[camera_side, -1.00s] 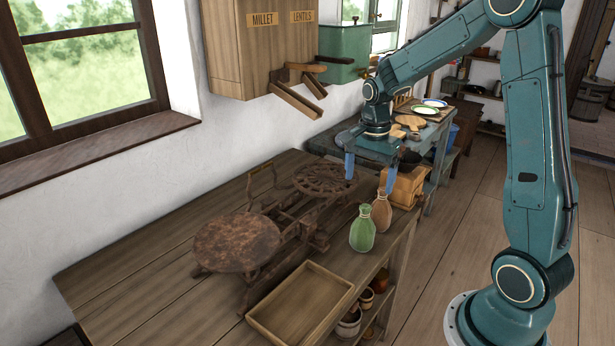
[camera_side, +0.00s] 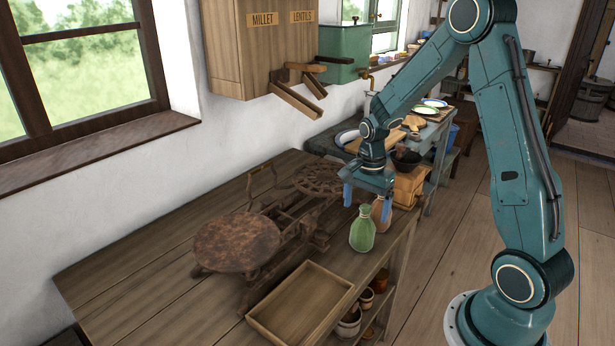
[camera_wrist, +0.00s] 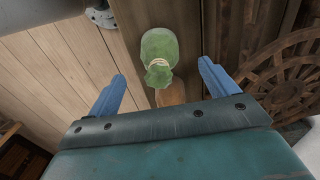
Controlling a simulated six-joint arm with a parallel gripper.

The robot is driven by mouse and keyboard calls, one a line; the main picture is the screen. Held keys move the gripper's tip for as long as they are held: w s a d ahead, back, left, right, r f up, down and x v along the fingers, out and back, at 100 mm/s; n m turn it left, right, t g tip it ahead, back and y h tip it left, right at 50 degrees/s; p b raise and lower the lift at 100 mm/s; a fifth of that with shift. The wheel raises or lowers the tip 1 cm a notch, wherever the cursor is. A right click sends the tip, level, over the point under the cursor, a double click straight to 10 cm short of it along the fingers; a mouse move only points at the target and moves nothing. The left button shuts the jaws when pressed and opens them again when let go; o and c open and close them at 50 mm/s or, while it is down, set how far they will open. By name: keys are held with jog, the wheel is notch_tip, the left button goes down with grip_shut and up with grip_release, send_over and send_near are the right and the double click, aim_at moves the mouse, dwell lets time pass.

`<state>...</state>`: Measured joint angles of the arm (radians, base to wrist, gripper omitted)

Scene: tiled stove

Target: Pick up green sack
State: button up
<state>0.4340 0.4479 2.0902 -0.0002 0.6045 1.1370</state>
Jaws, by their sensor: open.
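The green sack (camera_side: 362,232) stands upright on the wooden table, near its right edge. It is tied at the neck. In the wrist view the green sack (camera_wrist: 159,52) lies ahead of my fingers, between their lines. A brown sack (camera_side: 380,208) stands close behind it, partly hidden by my gripper in the side view; part of it shows in the wrist view (camera_wrist: 171,95). My gripper (camera_side: 367,205) is open and empty, its blue fingers pointing down, just above and behind the green sack. In the wrist view the fingers (camera_wrist: 162,88) are spread wide apart.
A rusty balance scale (camera_side: 237,243) with two round pans stands left of the sacks. An empty wooden tray (camera_side: 299,308) lies at the front. A wooden box (camera_side: 408,187) sits behind the sacks. The left part of the table is clear.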

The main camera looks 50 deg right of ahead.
aim_at(364, 219)
jog(key=shift+f, duration=0.25)
jog(key=shift+a+f, duration=0.1)
jog(key=shift+f, duration=2.5)
jog(key=c, duration=1.3)
